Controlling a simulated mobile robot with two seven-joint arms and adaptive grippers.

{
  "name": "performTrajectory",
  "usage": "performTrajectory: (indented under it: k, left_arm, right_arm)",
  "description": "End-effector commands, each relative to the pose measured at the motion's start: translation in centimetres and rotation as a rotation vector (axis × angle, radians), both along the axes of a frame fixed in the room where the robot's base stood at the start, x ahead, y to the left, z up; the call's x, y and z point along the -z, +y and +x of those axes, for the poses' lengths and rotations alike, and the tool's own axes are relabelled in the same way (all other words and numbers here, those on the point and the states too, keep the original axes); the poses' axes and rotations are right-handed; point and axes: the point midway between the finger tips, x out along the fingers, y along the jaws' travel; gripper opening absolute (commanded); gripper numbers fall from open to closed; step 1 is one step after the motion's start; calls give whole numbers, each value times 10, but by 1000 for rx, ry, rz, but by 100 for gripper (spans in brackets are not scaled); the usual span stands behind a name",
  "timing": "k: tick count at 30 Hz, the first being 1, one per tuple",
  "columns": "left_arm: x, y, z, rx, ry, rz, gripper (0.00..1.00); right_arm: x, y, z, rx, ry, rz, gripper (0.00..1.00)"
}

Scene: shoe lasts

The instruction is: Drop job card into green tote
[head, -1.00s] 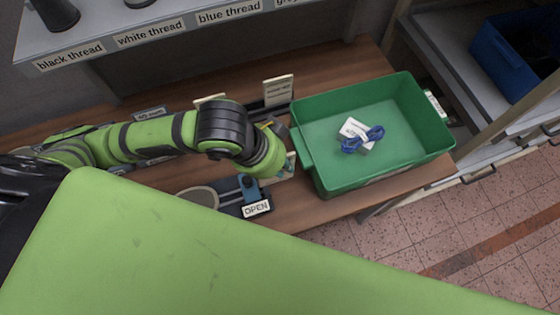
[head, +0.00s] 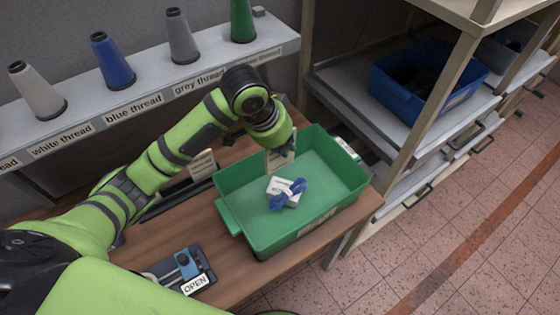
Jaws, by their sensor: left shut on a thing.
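The green tote (head: 240,225) stands on the wooden bench. A white card with print (head: 279,187) and a blue looped item (head: 294,193) lie on its floor. My left gripper (head: 284,147) is over the back part of the tote, its fingers mostly hidden by its own wrist. It is shut on a pale job card (head: 277,160), which hangs upright below it, inside the tote's outline. I cannot tell how far the card is above the tote floor. My right gripper is out of view.
Another pale card (head: 202,165) stands in a rack left of the tote. A blue device with an OPEN sign (head: 195,284) is at the front left. Thread cones stand on the back shelf (head: 140,105). A blue bin (head: 420,102) sits on the right-hand shelving.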

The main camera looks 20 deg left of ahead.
Motion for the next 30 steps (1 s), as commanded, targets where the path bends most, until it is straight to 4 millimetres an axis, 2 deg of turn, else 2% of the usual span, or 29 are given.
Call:
performTrajectory:
  k: [5,16,21,30]
  left_arm:
    - [0,1,8,11,5,-8,0]
    - [40,1,7,12,7,-8,0]
    - [53,1,7,13,5,-8,0]
    - [58,1,7,12,4,-7,0]
  right_arm:
    - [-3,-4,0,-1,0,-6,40]
    - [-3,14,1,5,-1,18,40]
    - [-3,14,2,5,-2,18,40]
    - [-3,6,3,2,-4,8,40]
